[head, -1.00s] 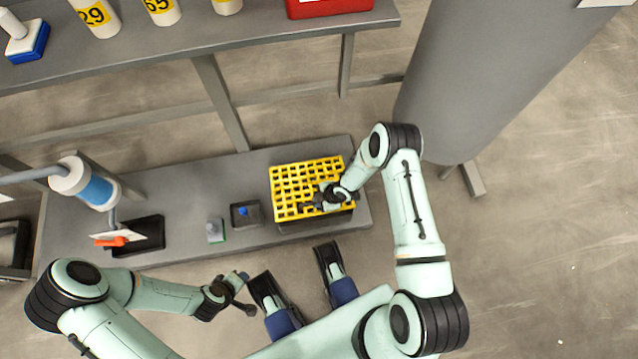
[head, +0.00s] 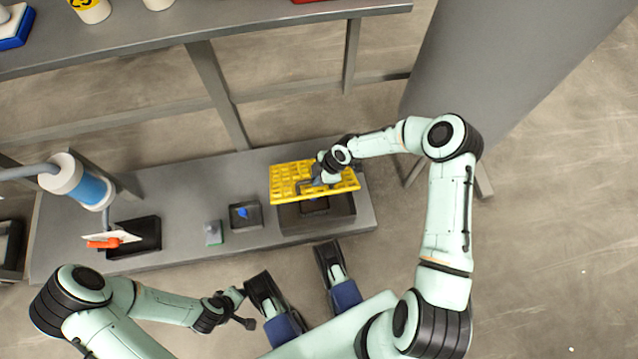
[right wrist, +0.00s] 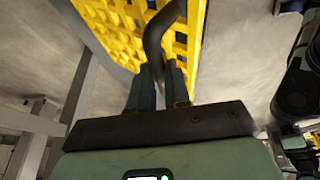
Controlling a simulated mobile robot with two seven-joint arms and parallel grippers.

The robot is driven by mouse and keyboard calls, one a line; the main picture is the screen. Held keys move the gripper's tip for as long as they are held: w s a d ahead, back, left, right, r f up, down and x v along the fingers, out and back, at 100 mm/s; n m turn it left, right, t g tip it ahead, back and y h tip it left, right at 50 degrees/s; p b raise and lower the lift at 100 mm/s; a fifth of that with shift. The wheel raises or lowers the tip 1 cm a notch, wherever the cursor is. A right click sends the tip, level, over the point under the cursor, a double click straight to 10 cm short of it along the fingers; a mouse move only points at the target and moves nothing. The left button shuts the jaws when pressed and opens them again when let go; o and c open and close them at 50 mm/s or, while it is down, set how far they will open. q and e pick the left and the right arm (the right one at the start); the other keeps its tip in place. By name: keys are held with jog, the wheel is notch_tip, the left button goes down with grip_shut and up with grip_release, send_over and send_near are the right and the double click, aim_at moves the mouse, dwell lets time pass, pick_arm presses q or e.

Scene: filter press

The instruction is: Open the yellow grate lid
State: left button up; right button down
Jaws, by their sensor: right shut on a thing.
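The yellow grate lid (head: 288,180) is tilted up over a dark grey box (head: 330,222) at the right part of the low bench. The front of the box shows open, with something dark and a little blue inside. My right gripper (head: 324,181) is at the lid's front side, shut on its dark curved handle. In the right wrist view the handle (right wrist: 158,38) runs between the fingers, with the yellow grate (right wrist: 115,22) behind it. My left gripper (head: 237,306) hangs in front of the bench, apart from the lid; its jaws are too small to judge.
A small dark tray (head: 245,215) with a blue item and a small green-based block (head: 213,233) stand left of the box. A black tray (head: 140,238) and a blue-banded cylinder (head: 82,185) are further left. A large grey column (head: 500,60) stands behind right.

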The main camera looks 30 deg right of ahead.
jog(key=shift+w+d+r, duration=0.2)
jog(key=shift+w+d, duration=0.15)
jog(key=shift+w, duration=0.35)
jog(key=c, duration=1.1)
grip_release()
jog(key=shift+f, duration=0.15)
jog(key=shift+r, duration=0.2)
